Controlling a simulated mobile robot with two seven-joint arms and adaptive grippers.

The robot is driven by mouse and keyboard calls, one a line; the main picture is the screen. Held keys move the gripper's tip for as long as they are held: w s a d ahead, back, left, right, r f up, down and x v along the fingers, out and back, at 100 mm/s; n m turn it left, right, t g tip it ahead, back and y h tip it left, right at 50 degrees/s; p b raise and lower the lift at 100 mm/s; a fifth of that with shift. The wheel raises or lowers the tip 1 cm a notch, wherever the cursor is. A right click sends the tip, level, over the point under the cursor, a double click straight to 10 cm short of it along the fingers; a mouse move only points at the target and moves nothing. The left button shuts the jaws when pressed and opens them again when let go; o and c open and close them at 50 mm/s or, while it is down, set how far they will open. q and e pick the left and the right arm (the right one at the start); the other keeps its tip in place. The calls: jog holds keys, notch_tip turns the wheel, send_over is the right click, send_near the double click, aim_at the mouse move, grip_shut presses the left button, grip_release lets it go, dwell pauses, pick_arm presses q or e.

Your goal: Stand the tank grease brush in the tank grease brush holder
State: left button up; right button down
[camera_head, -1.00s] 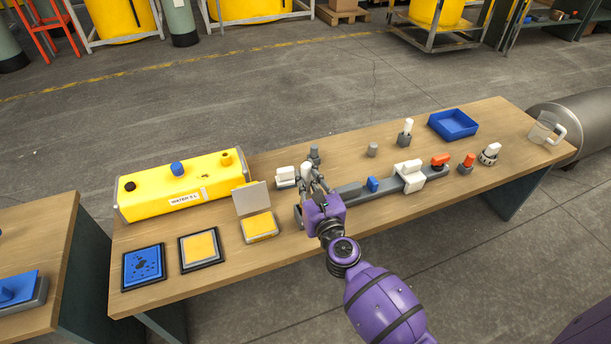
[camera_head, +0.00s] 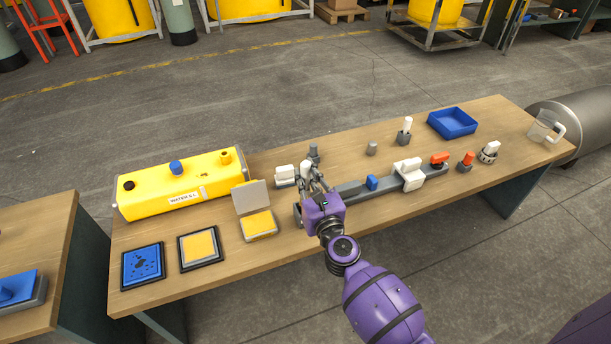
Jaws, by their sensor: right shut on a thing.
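My right gripper (camera_head: 311,180) is over the middle of the wooden bench, near the left end of a long grey rail. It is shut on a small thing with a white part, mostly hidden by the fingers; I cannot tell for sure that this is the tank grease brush. A small grey upright piece (camera_head: 314,152) stands just behind the fingers. A grey holder with a white upright handle (camera_head: 405,131) stands further right. No label shows which piece is the tank grease brush holder. My left gripper is not in view.
A yellow tank (camera_head: 180,184) with a blue knob, a blue pad (camera_head: 143,265), a yellow pad (camera_head: 201,247) and an open-lidded box (camera_head: 259,224) lie left. The grey rail (camera_head: 347,190), a white block (camera_head: 408,173), a blue tray (camera_head: 452,123) and a clear jug (camera_head: 541,127) lie right.

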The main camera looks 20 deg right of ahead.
aim_at(307, 193)
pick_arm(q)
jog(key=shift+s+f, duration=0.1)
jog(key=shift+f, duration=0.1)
pick_arm(e)
jog(key=shift+f, duration=0.2)
dwell(0.4)
jog(key=shift+f+b, duration=0.35)
jog(key=shift+b, duration=0.15)
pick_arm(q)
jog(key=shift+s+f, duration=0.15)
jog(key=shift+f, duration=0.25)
pick_arm(e)
jog(key=shift+f, duration=0.1)
pick_arm(q)
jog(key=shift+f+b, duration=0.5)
jog(key=shift+b, duration=0.35)
pick_arm(e)
jog(key=shift+f, duration=0.7)
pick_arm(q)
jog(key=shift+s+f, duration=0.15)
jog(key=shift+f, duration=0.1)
pick_arm(e)
jog(key=shift+f, duration=0.2)
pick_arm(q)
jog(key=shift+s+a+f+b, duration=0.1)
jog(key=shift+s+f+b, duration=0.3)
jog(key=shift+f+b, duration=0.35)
pick_arm(e)
jog(key=shift+f, duration=0.6)
